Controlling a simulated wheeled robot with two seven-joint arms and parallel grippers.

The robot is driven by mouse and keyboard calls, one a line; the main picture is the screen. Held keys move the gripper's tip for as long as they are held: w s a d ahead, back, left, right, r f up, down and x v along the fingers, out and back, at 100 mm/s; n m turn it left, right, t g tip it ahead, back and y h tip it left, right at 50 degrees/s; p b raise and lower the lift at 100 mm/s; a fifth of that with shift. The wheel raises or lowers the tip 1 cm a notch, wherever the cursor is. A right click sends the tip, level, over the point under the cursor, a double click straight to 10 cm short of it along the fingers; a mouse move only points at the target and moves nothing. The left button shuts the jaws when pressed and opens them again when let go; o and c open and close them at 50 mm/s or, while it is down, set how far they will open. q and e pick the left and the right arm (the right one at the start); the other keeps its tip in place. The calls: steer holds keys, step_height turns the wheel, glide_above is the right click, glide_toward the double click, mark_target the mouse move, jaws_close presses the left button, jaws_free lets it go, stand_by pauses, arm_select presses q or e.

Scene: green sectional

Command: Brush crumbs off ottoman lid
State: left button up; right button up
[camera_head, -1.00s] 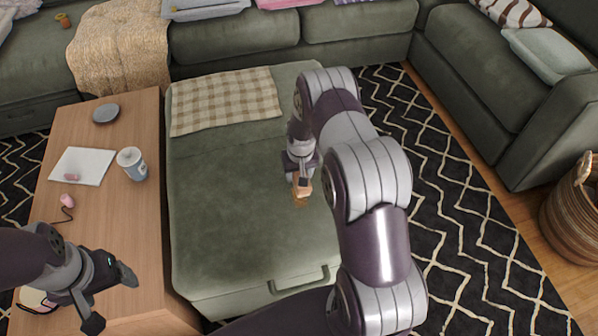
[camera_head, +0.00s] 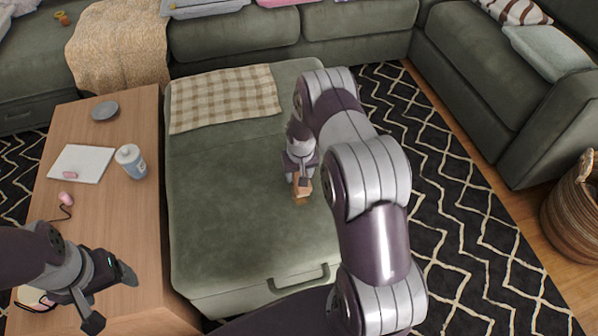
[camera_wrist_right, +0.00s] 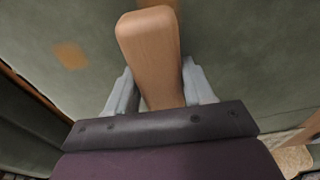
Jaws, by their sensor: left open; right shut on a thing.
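The green ottoman lid (camera_head: 225,215) fills the middle of the head view, with its front handle at the lower right. My right gripper (camera_head: 302,178) is over the lid's right side, shut on a wooden brush (camera_head: 302,194). In the right wrist view the brush's wooden handle (camera_wrist_right: 150,50) stands between the two fingers of my right gripper (camera_wrist_right: 160,92). The bristles are not visible. A small blurred orange-brown patch (camera_wrist_right: 70,55) shows on the green surface; I cannot tell whether it is crumbs. My left gripper (camera_head: 110,298) is open and empty above the wooden table's front end.
A checked cloth (camera_head: 225,98) lies on the lid's far end. The green sectional (camera_head: 235,45) borders the back and right. Patterned rug lies on the right.

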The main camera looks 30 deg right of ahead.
steer(key=shift+f, duration=0.3)
